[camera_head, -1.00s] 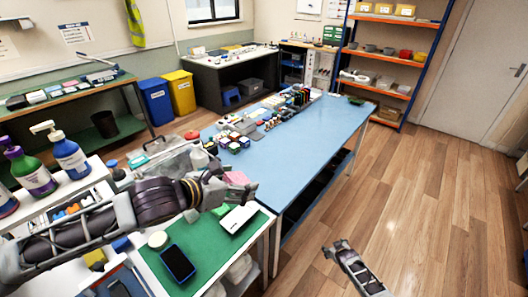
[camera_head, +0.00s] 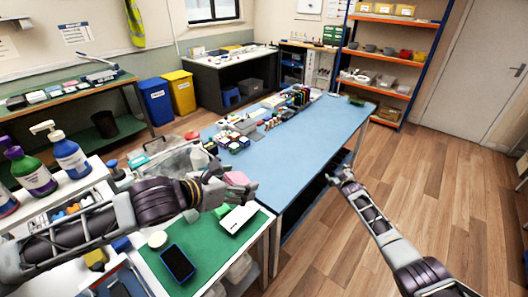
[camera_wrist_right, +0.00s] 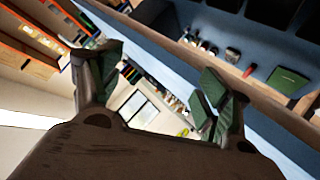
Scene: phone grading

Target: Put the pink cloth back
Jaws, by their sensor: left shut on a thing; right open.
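The pink cloth (camera_head: 236,178) shows as a small patch at the near left corner of the blue table, partly hidden behind my left gripper. My left gripper (camera_head: 246,190) is shut on it, above the back edge of the green mat. My right gripper (camera_head: 342,176) is open and empty, off the right long side of the blue table and well apart from the cloth. In the right wrist view its two fingers (camera_wrist_right: 162,82) stand wide apart with nothing between them.
A green mat (camera_head: 212,248) holds a dark phone (camera_head: 178,263), a white box (camera_head: 238,217) and a round white tub (camera_head: 157,239). Pump bottles (camera_head: 70,155) stand at left. The blue table (camera_head: 300,150) is largely bare on its right side, with several small items along its left.

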